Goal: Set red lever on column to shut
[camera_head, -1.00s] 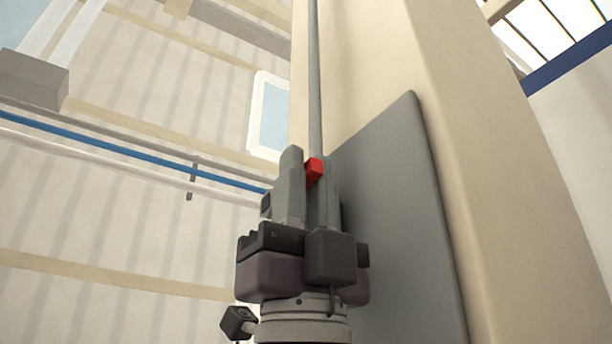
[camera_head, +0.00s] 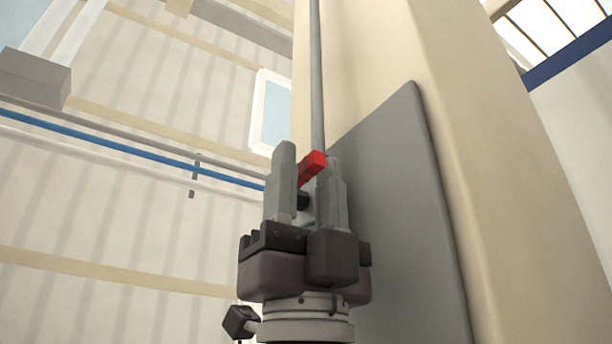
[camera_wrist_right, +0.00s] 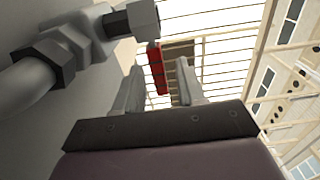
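The red lever (camera_head: 312,165) shows in the head view near the tips of my right gripper (camera_head: 305,172), in front of the grey pipe on the column. In the right wrist view the red lever (camera_wrist_right: 157,70) lies between the two fingers of my right gripper (camera_wrist_right: 160,85), with gaps on both sides. The fingers are apart and I see no grip on the lever. The lever's mount is partly hidden by the fingers in the head view. In the wrist view a dark and grey valve fitting (camera_wrist_right: 130,22) sits at the lever's upper end. My left gripper is not in view.
A grey panel (camera_head: 395,210) is on the beige column (camera_head: 470,150), right of my right gripper. A thin vertical pipe (camera_head: 315,70) runs up the column. The wrist view shows a thick pipe (camera_wrist_right: 25,85) close on the left. The space left of the gripper looks open.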

